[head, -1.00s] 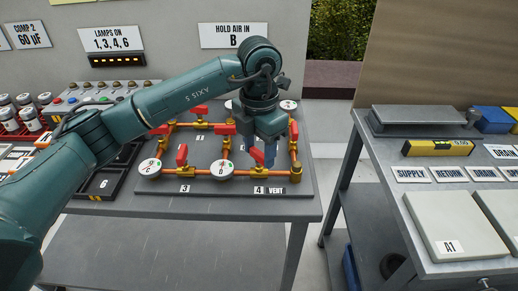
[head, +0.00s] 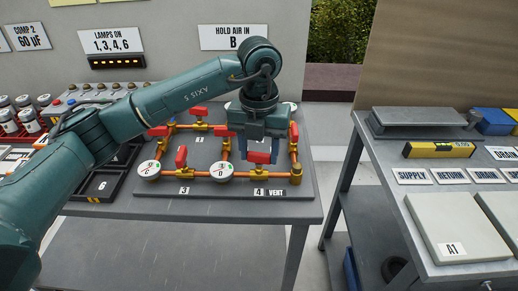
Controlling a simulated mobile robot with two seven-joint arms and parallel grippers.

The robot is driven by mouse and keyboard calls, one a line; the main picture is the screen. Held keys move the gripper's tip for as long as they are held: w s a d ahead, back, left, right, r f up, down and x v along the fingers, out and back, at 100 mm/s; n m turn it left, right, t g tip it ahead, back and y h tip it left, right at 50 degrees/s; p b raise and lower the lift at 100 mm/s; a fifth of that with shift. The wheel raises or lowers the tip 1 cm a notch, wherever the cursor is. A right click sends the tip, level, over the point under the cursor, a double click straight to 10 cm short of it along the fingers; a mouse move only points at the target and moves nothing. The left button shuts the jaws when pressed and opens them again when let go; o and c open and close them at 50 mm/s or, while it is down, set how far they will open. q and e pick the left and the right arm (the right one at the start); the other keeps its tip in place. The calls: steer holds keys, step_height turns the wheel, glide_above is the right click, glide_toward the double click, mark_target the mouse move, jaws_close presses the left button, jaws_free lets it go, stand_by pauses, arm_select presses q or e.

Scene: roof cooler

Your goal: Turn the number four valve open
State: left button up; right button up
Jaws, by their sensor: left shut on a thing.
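The number four valve (head: 258,172) is a brass body in the copper pipe, just above the label "4 VENT" (head: 268,191). Its red handle (head: 259,157) shows between the fingers of my left gripper (head: 261,153) and looks broad from left to right, roughly in line with the pipe. My left gripper comes down from above and is shut on this handle, one finger at each end. My right gripper is out of view.
Valve 3 (head: 181,160) and white round gauges (head: 221,172) stand close to the left on the same grey board (head: 225,188). More red-handled valves are behind. Lamps and jars are at the left. A second table (head: 410,215) stands right across a gap.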

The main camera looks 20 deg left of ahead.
mark_target(259, 154)
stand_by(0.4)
arm_select(q)
steer(key=o, duration=1)
steer(key=shift+r, duration=0.1)
step_height(259, 154, up, 13)
steer(key=shift+p, duration=0.3)
